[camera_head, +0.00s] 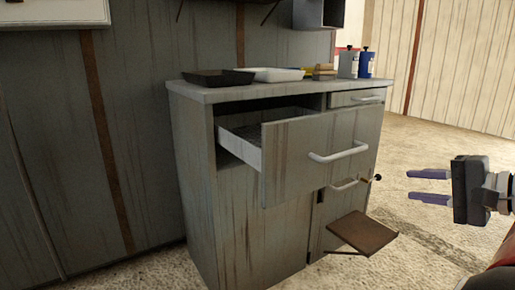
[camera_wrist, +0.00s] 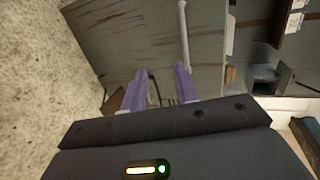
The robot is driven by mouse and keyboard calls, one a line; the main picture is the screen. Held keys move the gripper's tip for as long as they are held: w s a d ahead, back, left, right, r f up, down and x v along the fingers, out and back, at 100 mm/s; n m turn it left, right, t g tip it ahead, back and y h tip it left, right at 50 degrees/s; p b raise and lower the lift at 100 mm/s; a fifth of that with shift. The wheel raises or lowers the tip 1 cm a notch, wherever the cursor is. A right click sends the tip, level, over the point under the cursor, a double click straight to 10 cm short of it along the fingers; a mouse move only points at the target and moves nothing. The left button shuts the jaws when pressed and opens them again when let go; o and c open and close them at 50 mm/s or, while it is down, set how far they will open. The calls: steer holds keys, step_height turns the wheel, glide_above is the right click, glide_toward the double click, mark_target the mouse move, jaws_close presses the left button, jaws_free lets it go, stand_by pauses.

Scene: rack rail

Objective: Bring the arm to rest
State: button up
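My gripper (camera_head: 409,185) is at the right side of the head view, with its two purple fingers pointing left and a clear gap between them. It is open and nothing is between the fingers. In the wrist view my gripper (camera_wrist: 160,74) also shows its fingers apart. The gripper is to the right of the grey cabinet (camera_head: 192,170), apart from it in the head view. Most of my arm is out of view, with only a part at the lower right edge.
A wide drawer (camera_head: 285,165) with a white handle (camera_head: 338,153) stands pulled out. A brown flap (camera_head: 362,232) juts out low at the front. A dark tray (camera_head: 218,77), white tray (camera_head: 276,74) and two bottles (camera_head: 348,64) stand on top. Floor at right is clear.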

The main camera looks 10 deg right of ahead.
steer(key=a+f+n+g+p, duration=0.2)
steer(key=a+f+n+g, duration=0.15)
steer(key=a, duration=0.55)
steer(key=a+f+n+g+p, duration=0.2)
steer(key=a+g+p, duration=0.15)
steer(key=a, duration=0.65)
steer(key=s+a+f+n+h+p, duration=0.3)
steer(key=s+a+f+n+h, duration=0.1)
steer(key=s+a+n+h, duration=0.2)
steer(key=shift+s+a+f+n+g+p, duration=0.35)
steer(key=shift+s+a+n, duration=0.2)
steer(key=shift+s+n, duration=0.35)
